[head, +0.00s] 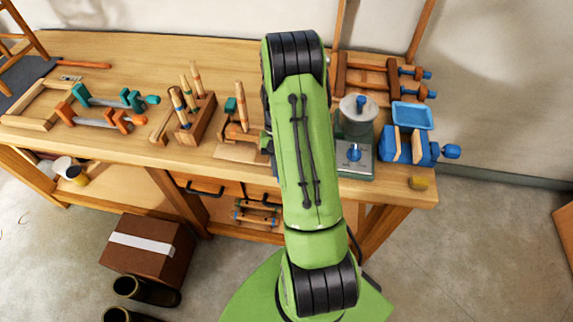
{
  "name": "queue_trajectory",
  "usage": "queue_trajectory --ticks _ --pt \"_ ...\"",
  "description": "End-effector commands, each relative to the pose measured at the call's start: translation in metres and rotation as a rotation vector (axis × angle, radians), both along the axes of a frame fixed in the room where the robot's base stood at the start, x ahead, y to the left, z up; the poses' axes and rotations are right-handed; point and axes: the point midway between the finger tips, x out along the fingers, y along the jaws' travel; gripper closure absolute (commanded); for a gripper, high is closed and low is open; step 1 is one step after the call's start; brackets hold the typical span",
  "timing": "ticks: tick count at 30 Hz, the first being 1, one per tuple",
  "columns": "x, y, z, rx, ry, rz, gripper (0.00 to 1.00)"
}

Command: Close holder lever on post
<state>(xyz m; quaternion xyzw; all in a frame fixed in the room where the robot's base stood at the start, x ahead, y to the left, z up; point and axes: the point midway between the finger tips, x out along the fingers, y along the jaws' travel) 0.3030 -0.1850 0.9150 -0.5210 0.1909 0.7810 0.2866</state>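A small wooden post (242,103) stands on a flat board near the front of the workbench, left of my arm. An orange-brown holder (238,132) sits low at this post, with a small teal piece (230,105) beside the post's upper part. I cannot make out which part is the lever or whether it is open or closed. My green arm reaches over the bench and covers the area just right of the holder. My gripper is hidden behind the arm.
Teal and orange clamps (108,108) lie at the left. A rack of wooden-handled tools (196,118) stands close left of the post. A brown box (150,255) is on the floor.

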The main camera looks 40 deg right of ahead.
Motion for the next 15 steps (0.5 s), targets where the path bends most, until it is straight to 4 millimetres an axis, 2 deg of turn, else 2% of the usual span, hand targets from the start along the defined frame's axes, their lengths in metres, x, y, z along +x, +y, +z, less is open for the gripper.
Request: queue_trajectory --ticks 6,15 --pt "0.0051 0.0039 0.0009 -0.002 -0.003 -0.114 1.0" --pt "0.0083 0.0064 0.0008 -0.003 -0.004 -0.183 1.0"
